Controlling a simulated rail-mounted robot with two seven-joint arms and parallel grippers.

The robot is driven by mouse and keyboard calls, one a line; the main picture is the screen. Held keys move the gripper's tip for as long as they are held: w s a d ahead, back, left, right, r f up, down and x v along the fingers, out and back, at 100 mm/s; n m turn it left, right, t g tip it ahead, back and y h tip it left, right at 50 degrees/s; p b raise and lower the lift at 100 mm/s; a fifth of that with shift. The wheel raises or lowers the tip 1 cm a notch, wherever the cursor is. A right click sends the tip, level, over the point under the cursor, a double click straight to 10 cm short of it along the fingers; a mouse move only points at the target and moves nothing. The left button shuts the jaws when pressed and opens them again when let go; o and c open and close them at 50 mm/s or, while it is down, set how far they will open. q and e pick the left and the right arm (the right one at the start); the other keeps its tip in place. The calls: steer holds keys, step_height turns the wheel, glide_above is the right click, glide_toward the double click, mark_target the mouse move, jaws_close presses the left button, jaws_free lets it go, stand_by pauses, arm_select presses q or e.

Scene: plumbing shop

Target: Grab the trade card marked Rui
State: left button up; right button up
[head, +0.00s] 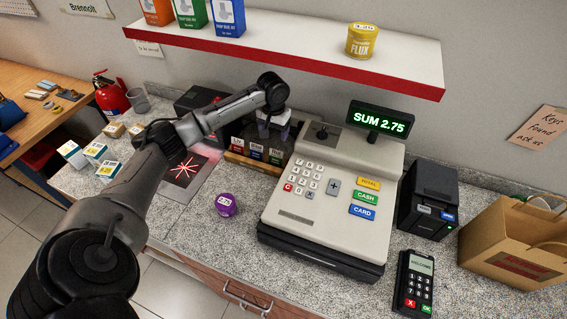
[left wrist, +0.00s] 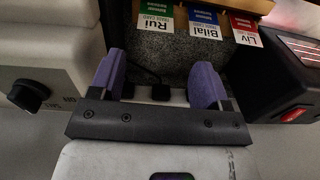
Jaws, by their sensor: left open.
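The trade card marked Rui (left wrist: 160,18) is white and green and shows upside down at the top of the left wrist view. The Bilal card (left wrist: 204,20), blue, and the Liv card (left wrist: 246,28), red, stand beside it. In the head view the cards stand in a wooden holder (head: 250,164) left of the register; the Rui card (head: 275,156) is at its right end. My left gripper (head: 273,124) is over the holder, close to the cards. Its purple fingers (left wrist: 158,72) are apart, with nothing between them, short of the Rui card. My right gripper is not in view.
The cash register (head: 325,190) stands close on the right of the holder. A black scanner box (head: 200,99) is behind on the left. A shelf (head: 290,45) overhangs the counter. A purple tag (head: 226,205) lies in front, with clear counter around it.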

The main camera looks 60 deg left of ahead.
mark_target(276, 156)
arm_select(q)
steer(key=shift+n, duration=0.3)
steer(key=f, duration=0.8)
steer(key=shift+w+a, duration=0.15)
steer(key=shift+w, duration=0.05)
steer(key=shift+d+f, duration=0.2)
steer(key=shift+f, duration=2.4)
steer(key=shift+c, duration=0.5)
steer(key=c, duration=0.6)
